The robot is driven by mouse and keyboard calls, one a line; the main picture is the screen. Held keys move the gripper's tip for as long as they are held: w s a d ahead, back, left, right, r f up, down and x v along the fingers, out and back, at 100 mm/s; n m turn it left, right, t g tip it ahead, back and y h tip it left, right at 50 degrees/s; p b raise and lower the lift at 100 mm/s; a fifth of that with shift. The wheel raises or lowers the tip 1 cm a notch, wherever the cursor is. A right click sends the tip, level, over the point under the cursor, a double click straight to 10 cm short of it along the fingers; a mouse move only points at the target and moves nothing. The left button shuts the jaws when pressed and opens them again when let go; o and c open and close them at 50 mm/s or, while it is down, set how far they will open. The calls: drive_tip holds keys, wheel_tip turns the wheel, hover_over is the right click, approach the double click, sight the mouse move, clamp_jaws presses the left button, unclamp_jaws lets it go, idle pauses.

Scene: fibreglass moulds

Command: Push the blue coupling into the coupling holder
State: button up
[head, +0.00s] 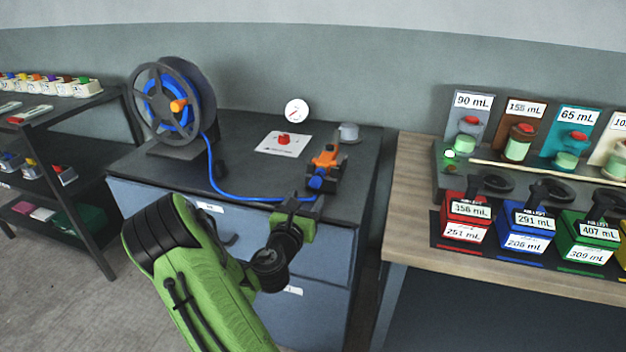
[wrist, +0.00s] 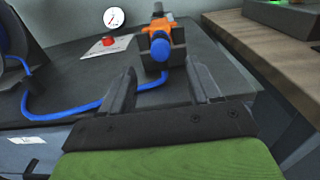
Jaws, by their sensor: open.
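The blue coupling (head: 316,183) is at the near end of an orange tool on the dark cabinet top, with the blue hose running to it. In the wrist view the coupling (wrist: 160,49) shows as a round blue end in front of a dark block, which may be the coupling holder (wrist: 176,62). I cannot tell how deep the coupling sits. The orange tool (head: 325,160) lies behind it. My gripper (head: 296,203) is open at the cabinet's front edge, short of the coupling. In the wrist view the fingers (wrist: 160,85) stand apart with the coupling beyond and between them.
A hose reel (head: 172,103) stands at the cabinet's back left, and its blue hose (head: 225,190) curves along the front. A white plate with a red button (head: 284,140) and a gauge (head: 296,110) are behind. A wooden bench (head: 410,190) with coloured containers is at right.

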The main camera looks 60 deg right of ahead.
sight(314, 186)
drive_tip(key=d+p, duration=0.4)
drive_tip(key=d, duration=0.1)
drive_tip(key=w+d+p, duration=0.1)
drive_tip(key=d+p, duration=0.1)
drive_tip(key=d, duration=0.1)
drive_tip(key=shift+w+r+p, duration=0.1)
drive_tip(key=shift+r+p, duration=0.15)
drive_tip(key=shift+p, duration=0.15)
drive_tip(key=shift+d+f+p, duration=0.25)
drive_tip(key=shift+d+p, duration=0.05)
drive_tip(key=shift+d, duration=0.15)
idle(0.7)
clamp_jaws()
drive_tip(key=shift+s+a+b, duration=0.2)
drive_tip(key=shift+a+b, duration=0.85)
drive_tip(key=shift+a, duration=0.45)
drive_tip(key=shift+s+a+b, duration=0.2)
drive_tip(key=shift+a+b, duration=0.8)
drive_tip(key=shift+a, duration=0.5)
